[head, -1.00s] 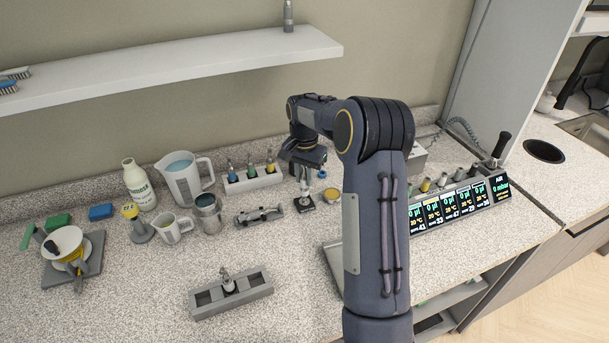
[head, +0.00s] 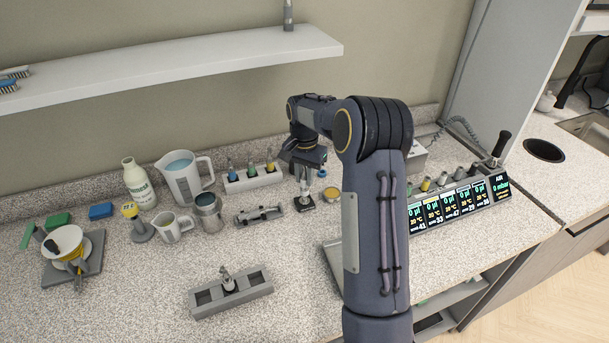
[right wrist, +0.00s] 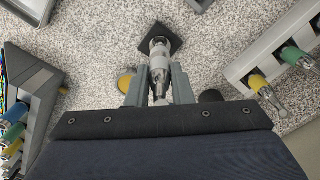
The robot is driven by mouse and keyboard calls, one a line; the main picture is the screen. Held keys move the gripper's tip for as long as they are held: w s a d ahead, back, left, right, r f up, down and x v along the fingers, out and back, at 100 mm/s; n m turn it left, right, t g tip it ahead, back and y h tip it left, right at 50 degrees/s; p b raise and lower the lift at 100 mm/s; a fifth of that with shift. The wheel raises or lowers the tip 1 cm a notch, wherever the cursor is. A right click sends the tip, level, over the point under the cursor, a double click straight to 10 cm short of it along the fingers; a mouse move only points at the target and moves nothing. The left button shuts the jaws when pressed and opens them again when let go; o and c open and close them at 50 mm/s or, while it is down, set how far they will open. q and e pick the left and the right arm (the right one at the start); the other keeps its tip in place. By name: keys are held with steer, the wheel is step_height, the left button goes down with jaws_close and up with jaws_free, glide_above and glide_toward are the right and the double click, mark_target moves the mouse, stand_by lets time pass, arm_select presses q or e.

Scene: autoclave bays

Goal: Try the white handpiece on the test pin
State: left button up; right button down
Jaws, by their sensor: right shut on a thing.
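The white handpiece (right wrist: 159,66), metallic with a pale band, is between the fingers of my right gripper (right wrist: 158,90) in the right wrist view. The gripper is shut on it. The handpiece stands about upright over the dark square base of the test pin (right wrist: 150,35). In the head view my right gripper (head: 303,172) is above that base (head: 304,204), and the handpiece's lower end meets or nearly meets it. The pin itself is hidden, so I cannot tell how far the handpiece sits on it. My left gripper is not in view.
A rack (head: 256,184) with blue, green and yellow handpieces stands just left of my gripper. A slotted block (head: 204,300) stands in front. The display unit (head: 470,200) is right.

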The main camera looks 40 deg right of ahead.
steer(key=shift+f+b, duration=0.7)
steer(key=shift+f, duration=0.45)
stand_by(0.4)
steer(key=shift+r, duration=0.25)
stand_by(0.5)
steer(key=shift+r+p, duration=1.65)
steer(key=shift+r, duration=0.2)
